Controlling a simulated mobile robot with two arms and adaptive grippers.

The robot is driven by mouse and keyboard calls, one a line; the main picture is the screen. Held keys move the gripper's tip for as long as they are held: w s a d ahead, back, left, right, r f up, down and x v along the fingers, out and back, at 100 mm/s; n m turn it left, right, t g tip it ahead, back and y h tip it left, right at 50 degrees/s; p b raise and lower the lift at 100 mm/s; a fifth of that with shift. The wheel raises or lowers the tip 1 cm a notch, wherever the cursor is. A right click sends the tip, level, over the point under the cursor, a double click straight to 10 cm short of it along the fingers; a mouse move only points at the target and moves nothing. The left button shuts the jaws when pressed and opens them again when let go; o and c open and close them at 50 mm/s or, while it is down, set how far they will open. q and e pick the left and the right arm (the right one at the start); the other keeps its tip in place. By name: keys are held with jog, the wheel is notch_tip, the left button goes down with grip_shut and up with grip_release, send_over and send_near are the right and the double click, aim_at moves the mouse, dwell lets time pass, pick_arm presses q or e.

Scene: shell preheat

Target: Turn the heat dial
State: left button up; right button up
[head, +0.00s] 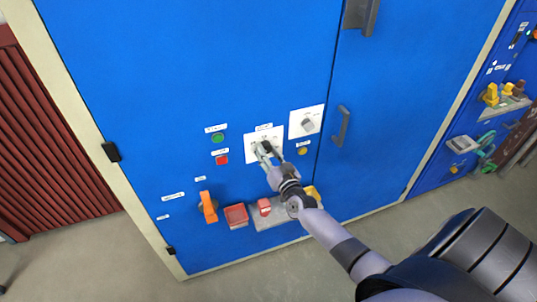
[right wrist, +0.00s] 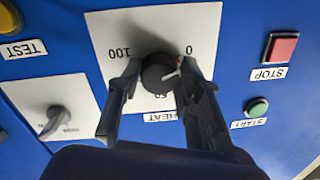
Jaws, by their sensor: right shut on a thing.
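The heat dial (right wrist: 158,74) is a dark round knob on a white plate (right wrist: 205,25) marked 0, 50 and 100 and labelled HEAT. The right wrist view shows this plate upside down. The dial's red-and-white pointer lies on the side of the 0 mark. My right gripper (head: 265,151) is at this plate on the blue cabinet front. In the right wrist view its two fingers (right wrist: 157,80) stand on either side of the dial and are shut on it. My left gripper is not in view.
A second plate with a grey selector knob (head: 308,124) is to the right, above a yellow TEST button (head: 302,151). A green START button (head: 218,138) and red STOP button (head: 222,160) are to the left. An orange handle (head: 208,207) and red blocks (head: 236,215) are below.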

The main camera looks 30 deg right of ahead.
jog(key=m+b, duration=0.4)
jog(key=m, duration=0.6)
jog(key=shift+a+m+h, duration=0.15)
jog(key=shift+m+h, duration=0.15)
jog(key=shift+m, duration=0.1)
dwell(0.4)
jog(key=o, duration=1.2)
jog(key=shift+c, duration=0.2)
jog(key=v, duration=1.2)
jog(key=shift+f, duration=0.2)
